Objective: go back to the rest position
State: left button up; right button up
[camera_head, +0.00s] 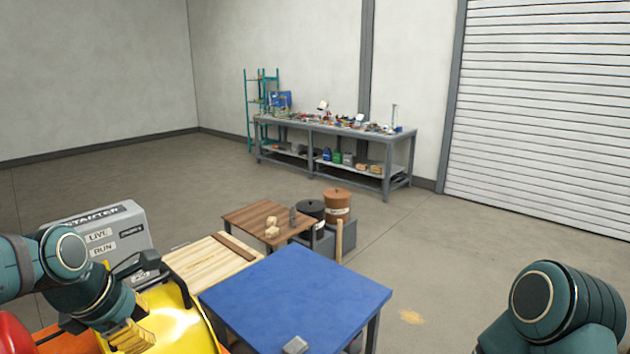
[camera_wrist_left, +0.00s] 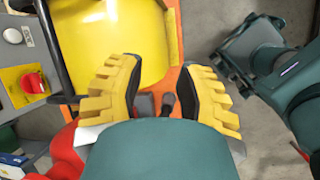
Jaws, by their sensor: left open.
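My left gripper (camera_head: 130,338) is at the lower left in the head view, above a yellow curved housing (camera_head: 172,318). In the left wrist view its two yellow ribbed fingers (camera_wrist_left: 160,95) stand wide apart with nothing between them. The yellow housing (camera_wrist_left: 110,40) lies beyond the fingers there, on an orange base (camera_wrist_left: 176,60). My right arm (camera_head: 550,300) shows at the lower right in the head view, but its gripper is out of the picture.
A grey starter box (camera_head: 115,235) stands close to my left arm. A blue-topped table (camera_head: 300,290), a pale slatted top (camera_head: 205,262) and a brown table (camera_head: 245,218) are ahead. A cluttered workbench (camera_head: 400,135) stands at the back. Floor at the right is open.

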pick_arm(q)
jog(key=w+d+f+m+h, duration=0.1)
jog(key=d+f+m, duration=0.3)
jog(key=f, duration=0.4)
jog(key=w+d+f+m+g+b, duration=0.1)
jog(key=d+f+m, duration=0.25)
jog(key=f, duration=0.55)
jog(key=w+d+f+m+h, duration=0.1)
jog(key=d+f+m, duration=0.2)
jog(key=f+m, duration=0.35)
jog(key=s+d+f+m, duration=0.4)
jog(key=s+f, duration=0.1)
jog(key=f, duration=0.3)
jog(key=s+d+f+m+g+b, duration=0.1)
jog(key=s+d+f+m, duration=0.2)
jog(key=f, duration=0.5)
jog(key=shift+s+d+f+m, duration=0.35)
jog(key=shift+s+m, duration=0.35)
jog(key=shift+s, duration=0.4)
jog(key=shift+a, duration=0.1)
